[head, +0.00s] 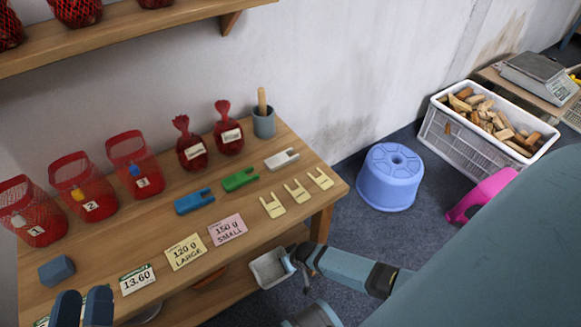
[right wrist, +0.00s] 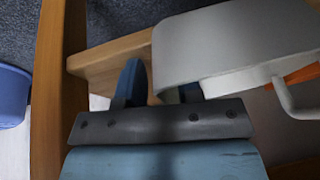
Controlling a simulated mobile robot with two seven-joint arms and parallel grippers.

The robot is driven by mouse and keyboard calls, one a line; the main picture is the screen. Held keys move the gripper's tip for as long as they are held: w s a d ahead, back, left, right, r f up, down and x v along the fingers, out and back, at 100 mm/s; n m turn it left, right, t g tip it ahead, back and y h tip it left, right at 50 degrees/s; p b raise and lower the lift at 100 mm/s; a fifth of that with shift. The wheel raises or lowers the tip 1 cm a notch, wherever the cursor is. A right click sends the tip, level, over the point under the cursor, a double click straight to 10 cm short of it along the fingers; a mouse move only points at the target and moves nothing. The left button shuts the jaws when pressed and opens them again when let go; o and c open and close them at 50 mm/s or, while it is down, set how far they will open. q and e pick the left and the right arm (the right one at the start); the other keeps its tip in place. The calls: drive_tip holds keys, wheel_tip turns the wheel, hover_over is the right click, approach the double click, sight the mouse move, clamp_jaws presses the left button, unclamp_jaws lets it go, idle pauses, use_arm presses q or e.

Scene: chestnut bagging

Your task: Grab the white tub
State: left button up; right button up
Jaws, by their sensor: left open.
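The white tub (head: 268,268) is at the lower right end of the wooden table, below the tabletop. In the right wrist view the tub (right wrist: 235,45) is large and close, with a handle-like white hook at its right. My right gripper (head: 292,260) is at the tub's right side. In the right wrist view one blue finger of my right gripper (right wrist: 158,88) shows left of the tub; the other is partly hidden by it. I cannot tell whether they grip its wall. My left gripper (head: 83,308) is open and empty at the bottom left, above the table's front.
The tabletop (head: 150,228) holds red net bags, label cards, coloured clips and a grey cup (head: 264,122). A blue stool (head: 390,178), a crate of wood pieces (head: 455,140) and a pink stool (head: 482,195) stand on the floor to the right. A table leg (head: 320,222) is near my right gripper.

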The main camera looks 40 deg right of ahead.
use_arm(q)
drive_tip(key=s+a+f+g+y+p, duration=0.1)
drive_tip(key=a+f+g+y+p, duration=0.3)
drive_tip(key=f+p, duration=0.2)
drive_tip(key=shift+f+p, duration=0.3)
drive_tip(key=shift+f, duration=1)
use_arm(e)
drive_tip(key=v, duration=1.3)
drive_tip(key=shift+s+r, duration=0.15)
drive_tip(key=shift+r, duration=0.2)
drive_tip(key=shift+d, duration=0.1)
use_arm(q)
drive_tip(key=shift+o, duration=0.6)
